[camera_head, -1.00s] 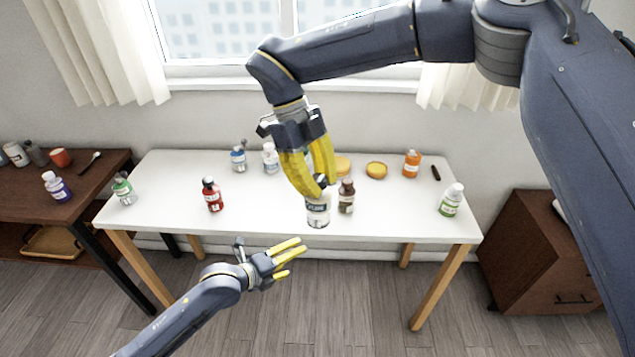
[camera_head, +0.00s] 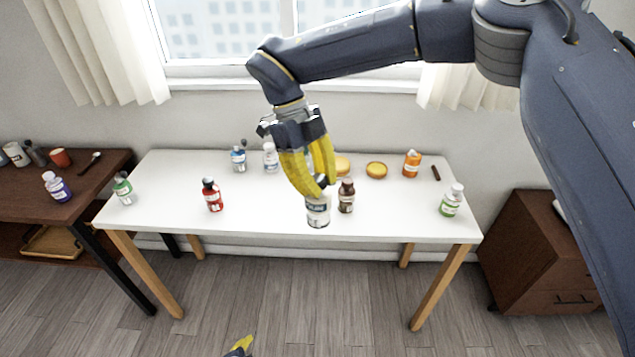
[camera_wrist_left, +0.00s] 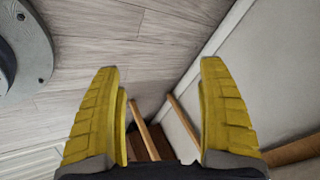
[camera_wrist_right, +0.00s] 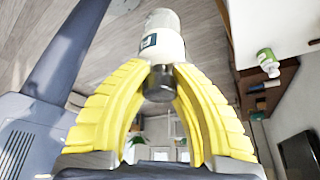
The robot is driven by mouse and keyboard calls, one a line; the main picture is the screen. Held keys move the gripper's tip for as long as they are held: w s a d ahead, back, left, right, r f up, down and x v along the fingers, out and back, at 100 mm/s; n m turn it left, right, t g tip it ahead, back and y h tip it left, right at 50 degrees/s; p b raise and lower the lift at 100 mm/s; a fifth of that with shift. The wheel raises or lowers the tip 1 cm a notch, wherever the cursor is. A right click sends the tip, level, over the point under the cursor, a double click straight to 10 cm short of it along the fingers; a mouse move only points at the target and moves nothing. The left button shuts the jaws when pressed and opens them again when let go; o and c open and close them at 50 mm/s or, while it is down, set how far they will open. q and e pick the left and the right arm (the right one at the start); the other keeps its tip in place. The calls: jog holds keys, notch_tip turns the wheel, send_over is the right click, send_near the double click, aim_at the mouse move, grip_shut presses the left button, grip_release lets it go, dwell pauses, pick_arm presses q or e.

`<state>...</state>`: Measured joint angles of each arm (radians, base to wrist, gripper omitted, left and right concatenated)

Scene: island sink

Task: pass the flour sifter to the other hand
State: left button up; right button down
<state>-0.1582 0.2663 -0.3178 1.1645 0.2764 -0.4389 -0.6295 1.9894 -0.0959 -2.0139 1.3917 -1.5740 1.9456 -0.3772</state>
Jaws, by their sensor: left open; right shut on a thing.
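The flour sifter (camera_head: 318,211) looks like a white canister with a label and a dark end. It also shows in the right wrist view (camera_wrist_right: 162,38), with its dark end between the fingertips. My right gripper (camera_head: 324,188) is shut on that end from above and holds the sifter in front of the white table's front part. My left gripper (camera_head: 240,346) shows only as a yellow fingertip at the bottom edge of the head view. In the left wrist view its two fingers (camera_wrist_left: 160,95) are spread wide with nothing between them. It is well below and left of the sifter.
The white table (camera_head: 265,212) carries a red bottle (camera_head: 212,196), a brown bottle (camera_head: 346,197), a green-labelled bottle (camera_head: 451,201), an orange bottle (camera_head: 412,164) and yellow round items (camera_head: 376,170). A brown side table (camera_head: 95,184) stands left and a brown cabinet (camera_head: 535,255) right.

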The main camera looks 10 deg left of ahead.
pick_arm(q)
jog(key=s+f+n+g, duration=0.1)
jog(key=s+f, duration=0.3)
jog(key=s, duration=0.7)
jog(key=s+d+f+n+g, duration=0.1)
jog(key=s+f+n, duration=0.3)
jog(key=s, duration=0.7)
jog(key=s+d+f+n+g+y, duration=0.1)
jog(key=s+f+n+g, duration=0.2)
jog(key=s+f, duration=0.3)
jog(key=s, duration=0.5)
jog(key=shift+s+f, duration=0.25)
jog(key=shift+s, duration=0.1)
